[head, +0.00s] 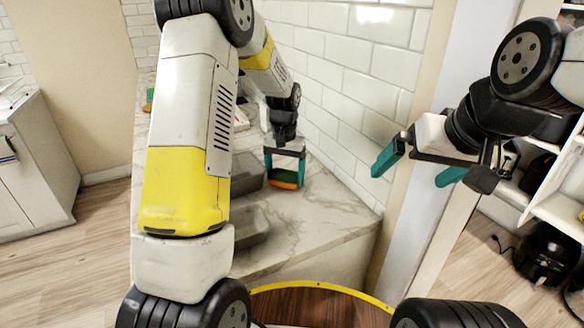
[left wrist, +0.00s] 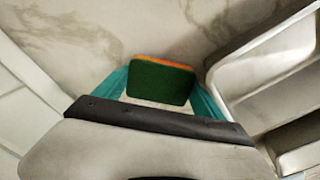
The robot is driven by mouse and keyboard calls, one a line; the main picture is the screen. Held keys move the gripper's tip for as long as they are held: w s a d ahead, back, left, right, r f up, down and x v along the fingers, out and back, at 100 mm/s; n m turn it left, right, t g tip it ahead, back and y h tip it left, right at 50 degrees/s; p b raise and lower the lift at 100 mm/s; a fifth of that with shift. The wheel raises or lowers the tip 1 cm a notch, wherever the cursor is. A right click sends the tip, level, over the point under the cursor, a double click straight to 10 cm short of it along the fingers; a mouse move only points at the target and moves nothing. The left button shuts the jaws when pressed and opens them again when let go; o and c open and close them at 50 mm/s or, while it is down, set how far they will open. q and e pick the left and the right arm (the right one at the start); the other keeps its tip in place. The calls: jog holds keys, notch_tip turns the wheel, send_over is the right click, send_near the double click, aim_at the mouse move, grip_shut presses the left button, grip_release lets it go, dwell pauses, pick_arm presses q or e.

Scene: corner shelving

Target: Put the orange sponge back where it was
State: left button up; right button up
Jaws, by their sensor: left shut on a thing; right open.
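The orange sponge (head: 286,180) is held between the teal fingers of my left gripper (head: 285,170), over the marble counter by the sink. In the left wrist view the sponge (left wrist: 160,80) shows a dark green face and an orange edge, with the teal fingertips (left wrist: 160,95) of my left gripper on both sides. I cannot tell whether the sponge touches the counter. My right gripper (head: 420,172) is open and empty in front of the tiled wall's end, away from the counter.
The marble counter (head: 317,215) is clear to the right of the grey sink (head: 252,222), whose basins sit close to the left gripper. White tiled wall (head: 350,90) bounds the counter on the right. White shelves (head: 556,205) stand at the far right.

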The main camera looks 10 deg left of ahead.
aim_at(285, 175)
pick_arm(q)
jog(key=shift+f, duration=0.5)
jog(key=shift+f, duration=0.15)
jog(key=o, duration=0.9)
notch_tip(285, 175, up, 12)
jog(key=s+a+r+t+h, duration=0.1)
jog(key=s+a+r+t, duration=0.15)
jog(key=s+r, duration=0.85)
jog(key=s+n+t+h, duration=0.1)
jog(key=s+t, duration=0.2)
jog(key=s, duration=1.3)
jog(key=shift+d+n+t, duration=0.15)
jog(key=shift+n+t, duration=0.15)
jog(key=shift+t, duration=0.05)
